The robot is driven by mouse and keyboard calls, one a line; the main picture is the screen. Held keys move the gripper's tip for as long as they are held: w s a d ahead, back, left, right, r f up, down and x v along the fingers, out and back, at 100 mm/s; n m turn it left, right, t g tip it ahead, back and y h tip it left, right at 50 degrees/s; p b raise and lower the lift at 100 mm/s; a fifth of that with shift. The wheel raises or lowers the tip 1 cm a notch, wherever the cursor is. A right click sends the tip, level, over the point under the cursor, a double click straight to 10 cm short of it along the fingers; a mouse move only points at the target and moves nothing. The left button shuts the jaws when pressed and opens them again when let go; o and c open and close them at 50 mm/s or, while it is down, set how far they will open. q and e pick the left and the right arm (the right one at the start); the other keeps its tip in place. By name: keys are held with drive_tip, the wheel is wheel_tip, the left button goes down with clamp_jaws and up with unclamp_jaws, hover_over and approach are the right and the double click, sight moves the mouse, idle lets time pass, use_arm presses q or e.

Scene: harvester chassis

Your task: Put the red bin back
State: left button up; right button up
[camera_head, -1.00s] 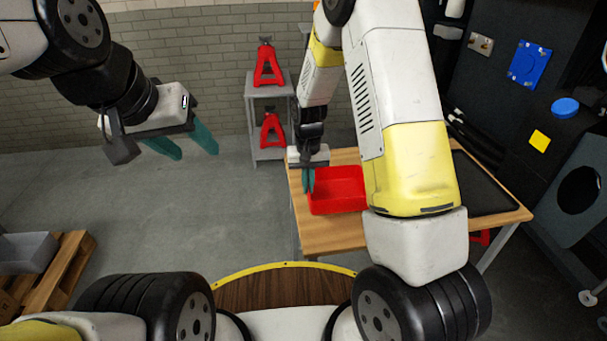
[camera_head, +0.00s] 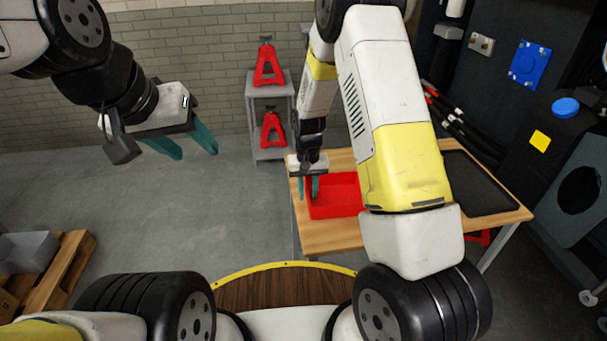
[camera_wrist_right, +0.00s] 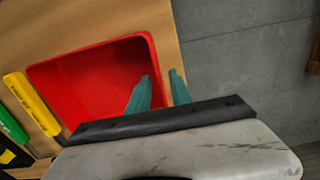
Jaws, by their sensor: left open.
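The red bin (camera_head: 338,211) stands upright on the wooden table (camera_head: 330,240), partly hidden behind my right arm. It also shows in the right wrist view (camera_wrist_right: 140,45) and looks empty there. My right gripper (camera_head: 308,196) is at the bin's left wall. Its teal fingers (camera_wrist_right: 160,80) straddle that wall, one inside the bin and one outside, with a visible gap between them. I cannot tell whether either finger touches the wall. My left gripper (camera_head: 197,150) is open and empty, high over the floor at the left, far from the bin.
A black mat or tray (camera_head: 478,182) lies on the table's right part. Yellow (camera_wrist_right: 32,103) and green (camera_wrist_right: 12,124) items lie beside the bin. A grey shelf (camera_head: 270,118) with red jack stands is behind. A pallet (camera_head: 62,270) with a grey bin is at left.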

drive_tip(key=shift+r, duration=0.1)
drive_tip(key=s+d+r+t+y, duration=0.1)
drive_tip(key=s+r, duration=0.1)
drive_tip(key=r, duration=0.9)
drive_tip(key=s+d+r, duration=0.1)
drive_tip(key=s+r, duration=0.1)
drive_tip(key=r, duration=0.9)
drive_tip(key=s+d+r+t, duration=0.2)
drive_tip(key=s+r, duration=0.3)
drive_tip(key=s, duration=0.5)
drive_tip(key=s+d+r+t+y, duration=0.1)
drive_tip(key=s+d+r+t, duration=0.1)
drive_tip(key=s+r, duration=0.4)
drive_tip(key=s+t, duration=0.1)
drive_tip(key=s, duration=0.2)
drive_tip(key=shift+s+d, duration=0.3)
drive_tip(key=shift+s, duration=0.05)
drive_tip(key=shift+r, duration=0.1)
